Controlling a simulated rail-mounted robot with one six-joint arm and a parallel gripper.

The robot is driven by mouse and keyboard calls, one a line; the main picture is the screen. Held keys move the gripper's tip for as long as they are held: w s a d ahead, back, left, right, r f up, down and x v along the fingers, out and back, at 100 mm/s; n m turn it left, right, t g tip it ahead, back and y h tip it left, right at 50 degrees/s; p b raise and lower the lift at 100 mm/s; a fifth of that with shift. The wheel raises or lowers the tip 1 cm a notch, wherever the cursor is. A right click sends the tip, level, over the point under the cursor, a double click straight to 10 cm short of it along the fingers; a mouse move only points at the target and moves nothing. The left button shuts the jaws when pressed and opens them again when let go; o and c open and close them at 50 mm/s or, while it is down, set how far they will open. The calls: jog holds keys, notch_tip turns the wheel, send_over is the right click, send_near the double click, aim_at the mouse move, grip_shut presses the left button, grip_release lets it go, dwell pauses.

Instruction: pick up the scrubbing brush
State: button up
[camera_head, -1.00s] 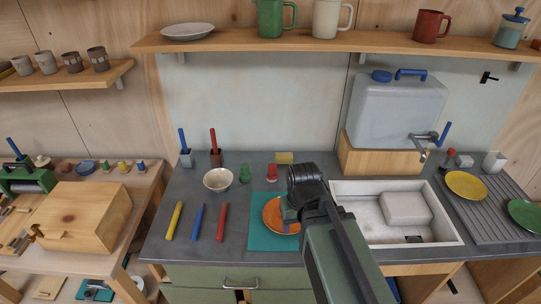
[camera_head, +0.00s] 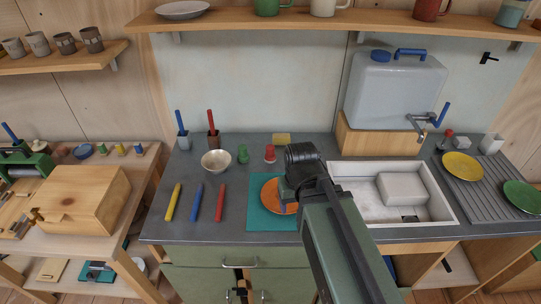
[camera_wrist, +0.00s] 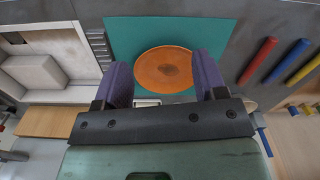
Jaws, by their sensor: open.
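My gripper (camera_head: 289,190) is open and empty above the orange plate (camera_head: 273,190). In the wrist view its two purple fingers, with the gripper point between them (camera_wrist: 164,62), are apart over the plate (camera_wrist: 150,75). I cannot pick out the scrubbing brush with certainty. A small red-topped item (camera_head: 448,134) behind the sink's right side may be it, but is too small to tell. The gripper is well to the left of that item.
The sink (camera_head: 432,205) holds a pale block (camera_head: 400,188). A water container (camera_head: 395,90) with a tap stands behind it. Yellow (camera_head: 462,166) and green (camera_head: 522,196) plates lie at the drainer. A bowl (camera_head: 216,161) and coloured sticks (camera_head: 196,203) occupy the counter's left.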

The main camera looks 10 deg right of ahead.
jog(key=n, duration=0.2)
send_near(270, 147)
jog(key=shift+w+d+f+b, duration=0.1)
jog(key=shift+w+f+b, duration=0.15)
jog(key=shift+b, duration=0.2)
jog(key=shift+s, duration=0.2)
notch_tip(270, 147, down, 11)
jog(key=b, duration=1.1)
jog(key=shift+r, duration=0.2)
jog(key=c, duration=1.1)
jog(key=shift+r, duration=0.1)
